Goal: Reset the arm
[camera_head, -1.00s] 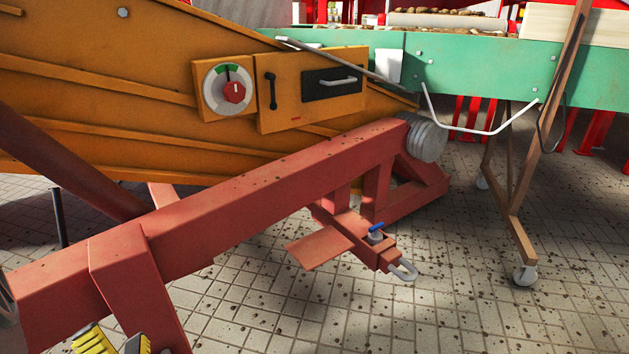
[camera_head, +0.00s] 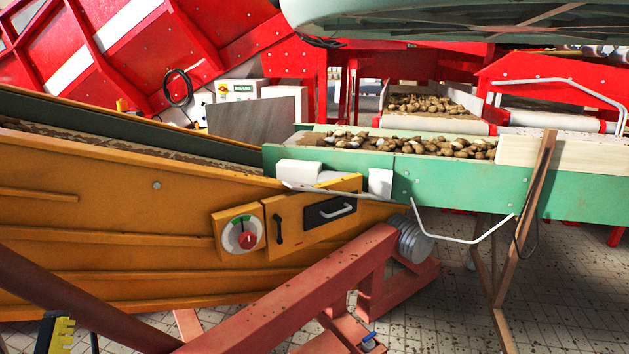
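A black and yellow ribbed part, apparently a finger of my gripper (camera_head: 60,334), shows at the lower left edge in the head view. It is in front of the orange conveyor side (camera_head: 110,215) and left of the red sloping beam (camera_head: 290,300). Only this small part is visible; the rest of the gripper is cut off by the picture edge. I cannot tell whether it is open or shut, and I see nothing held in it.
Potatoes (camera_head: 420,145) lie on the green-sided belt (camera_head: 460,180) behind. A brown leg frame (camera_head: 520,230) stands at right. Tiled floor (camera_head: 575,290) is open at lower right.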

